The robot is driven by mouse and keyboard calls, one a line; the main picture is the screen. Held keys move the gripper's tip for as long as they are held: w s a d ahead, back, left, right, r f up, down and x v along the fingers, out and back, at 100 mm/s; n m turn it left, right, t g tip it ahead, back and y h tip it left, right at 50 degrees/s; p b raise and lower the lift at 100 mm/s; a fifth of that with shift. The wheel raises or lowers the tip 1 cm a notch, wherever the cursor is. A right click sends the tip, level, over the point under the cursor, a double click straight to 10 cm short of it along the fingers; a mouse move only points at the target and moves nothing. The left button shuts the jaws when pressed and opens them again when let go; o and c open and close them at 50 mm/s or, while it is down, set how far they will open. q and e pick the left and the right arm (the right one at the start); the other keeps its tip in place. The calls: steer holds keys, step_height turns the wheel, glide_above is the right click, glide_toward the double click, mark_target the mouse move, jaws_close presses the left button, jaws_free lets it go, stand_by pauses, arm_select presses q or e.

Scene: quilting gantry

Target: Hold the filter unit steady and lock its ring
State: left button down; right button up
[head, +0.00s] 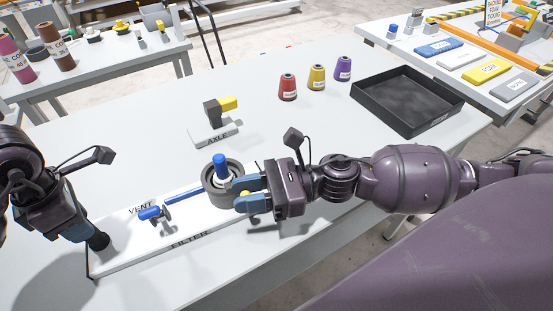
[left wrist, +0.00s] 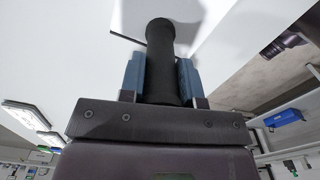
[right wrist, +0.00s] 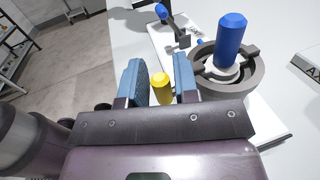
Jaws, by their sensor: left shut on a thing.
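The filter unit is a white base plate (head: 120,262) marked FILTER and VENT, lying on the table. Its dark grey ring (head: 208,183) surrounds an upright blue-topped post (head: 220,168); both also show in the right wrist view, the ring (right wrist: 258,88) and post (right wrist: 230,42). A blue vent valve (head: 152,213) stands left of the ring. My left gripper (head: 85,236) is shut on a black handle (left wrist: 160,55) at the plate's left end. My right gripper (right wrist: 161,78) is open at the ring's right side, its fingers on either side of a yellow knob (right wrist: 161,88), with visible gaps.
A plate marked AXLE (head: 217,137) with a yellow-handled block stands behind the ring. Red (head: 288,88), yellow (head: 317,78) and purple (head: 343,69) cones and a black tray (head: 372,112) are further back. The table's right front is clear.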

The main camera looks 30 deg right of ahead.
arm_select(q)
steer(key=shift+s+f, duration=0.1)
steer(key=shift+f, duration=0.3)
arm_select(e)
steer(key=shift+d+f, duration=0.15)
steer(key=v, duration=1.2)
steer(key=shift+s, duration=0.1)
arm_select(q)
steer(key=c, duration=0.8)
jaws_free()
steer(key=shift+r, duration=0.1)
steer(key=shift+o, duration=0.2)
steer(key=shift+r, duration=0.15)
